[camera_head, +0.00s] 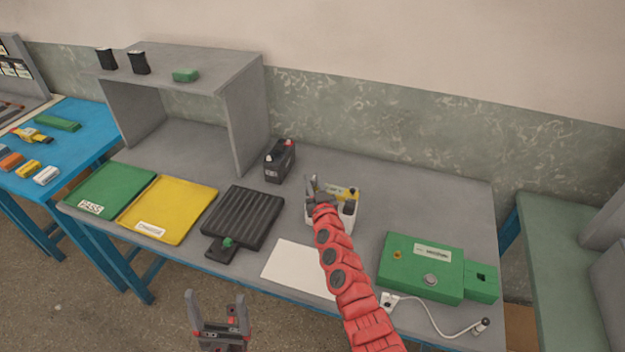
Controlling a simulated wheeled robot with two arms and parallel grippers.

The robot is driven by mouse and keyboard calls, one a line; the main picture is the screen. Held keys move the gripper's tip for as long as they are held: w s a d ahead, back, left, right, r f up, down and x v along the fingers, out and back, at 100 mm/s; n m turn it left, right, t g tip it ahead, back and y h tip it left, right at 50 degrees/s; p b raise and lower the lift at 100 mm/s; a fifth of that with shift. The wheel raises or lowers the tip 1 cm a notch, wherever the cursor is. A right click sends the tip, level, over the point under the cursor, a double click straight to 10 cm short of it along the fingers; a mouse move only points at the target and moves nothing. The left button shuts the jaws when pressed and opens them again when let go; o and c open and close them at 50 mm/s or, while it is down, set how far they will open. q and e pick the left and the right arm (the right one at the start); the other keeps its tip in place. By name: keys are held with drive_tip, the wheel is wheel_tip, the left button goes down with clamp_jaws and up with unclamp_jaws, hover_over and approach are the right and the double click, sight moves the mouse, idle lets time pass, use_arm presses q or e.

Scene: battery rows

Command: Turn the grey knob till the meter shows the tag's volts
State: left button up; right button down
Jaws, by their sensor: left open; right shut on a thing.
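A white unit (346,211) with a yellow panel and dark parts on top stands mid-bench. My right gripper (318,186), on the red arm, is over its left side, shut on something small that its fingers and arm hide. I cannot tell whether that is the grey knob. No meter reading or volts tag is legible. My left gripper (216,303) is open and empty in front of the bench, low in view.
A dark battery (280,161) stands behind a black ribbed tray (242,216). A white sheet (296,268) lies near the front edge. A white cable (440,331) runs in front of the green box.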

drive_tip(key=shift+r+m+h+p, duration=0.1)
drive_tip(key=shift+m+h+p, duration=1)
drive_tip(key=shift+h+p, duration=0.95)
drive_tip(key=shift+m+t+p, duration=0.3)
drive_tip(key=shift+p, duration=0.35)
drive_tip(key=shift+a+f+m+h, duration=0.1)
drive_tip(key=shift+f+m+h, duration=0.1)
drive_tip(key=shift+m+h, duration=0.45)
drive_tip(key=shift+a+f+h, duration=0.1)
drive_tip(key=shift+f+h, duration=0.1)
drive_tip(key=shift+h, duration=0.4)
drive_tip(key=m+g+h+b, duration=0.1)
drive_tip(key=m+h+b, duration=0.1)
drive_tip(key=b, duration=0.5)
drive_tip(key=shift+f+m+h, duration=0.1)
drive_tip(key=shift+m+h, duration=0.15)
drive_tip(key=shift+h, duration=0.55)
drive_tip(key=shift+s+r+h+b, duration=0.1)
drive_tip(key=shift+r+h+b, duration=0.2)
drive_tip(key=shift+b, duration=0.45)
drive_tip(key=shift+m, duration=0.3)
drive_tip(key=c, duration=0.7)
unclamp_jaws()
drive_tip(key=shift+c, duration=0.2)
